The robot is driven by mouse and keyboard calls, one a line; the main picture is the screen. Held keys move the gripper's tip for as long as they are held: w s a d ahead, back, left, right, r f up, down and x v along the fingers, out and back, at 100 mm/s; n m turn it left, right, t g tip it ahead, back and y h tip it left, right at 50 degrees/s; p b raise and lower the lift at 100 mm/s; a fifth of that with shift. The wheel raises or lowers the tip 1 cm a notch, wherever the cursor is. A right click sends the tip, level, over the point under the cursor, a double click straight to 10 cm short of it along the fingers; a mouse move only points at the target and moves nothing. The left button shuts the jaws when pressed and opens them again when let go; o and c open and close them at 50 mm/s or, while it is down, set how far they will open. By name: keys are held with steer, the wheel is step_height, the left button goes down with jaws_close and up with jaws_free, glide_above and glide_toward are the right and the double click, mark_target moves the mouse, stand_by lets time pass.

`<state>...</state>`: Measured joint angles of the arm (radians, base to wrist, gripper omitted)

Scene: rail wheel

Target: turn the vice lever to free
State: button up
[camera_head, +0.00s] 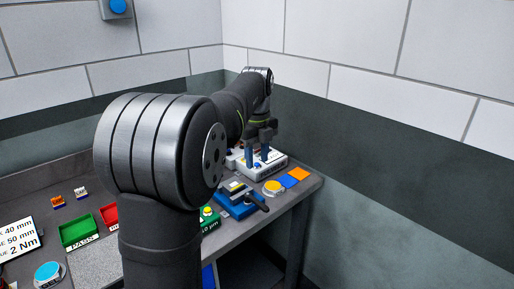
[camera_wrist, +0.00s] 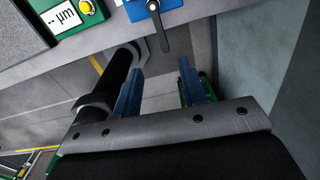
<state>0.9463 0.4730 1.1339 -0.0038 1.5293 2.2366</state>
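The blue vice (camera_head: 233,208) sits near the front edge of the bench in the head view, with a light and yellow part on top. Its black lever (camera_head: 259,203) sticks out toward the bench edge. In the wrist view a piece of the blue vice (camera_wrist: 140,9) shows at the top, with the black lever (camera_wrist: 158,28) pointing down the picture over the edge. My gripper (camera_head: 258,158) is farther back, over a white device, its blue fingers apart. In the wrist view my gripper (camera_wrist: 161,70) is open with nothing between the fingertips; the lever lies beyond them, apart.
The white device (camera_head: 272,168) lies under my gripper. A green gauge box (camera_head: 209,220) stands left of the vice. Green (camera_head: 78,231) and red trays are farther left.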

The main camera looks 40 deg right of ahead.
mark_target(258, 201)
steer(key=shift+r, duration=1.4)
steer(key=shift+f, duration=0.1)
step_height(258, 201, down, 17)
steer(key=shift+f, duration=0.15)
steer(key=shift+f, duration=0.2)
steer(key=shift+d+r+n, duration=0.15)
steer(key=shift+d+n, duration=0.1)
steer(key=shift+n, duration=0.05)
steer(key=shift+w+d+n, duration=0.1)
steer(key=shift+d+n, duration=0.3)
steer(key=shift+n, duration=0.7)
stand_by(0.9)
stand_by(0.5)
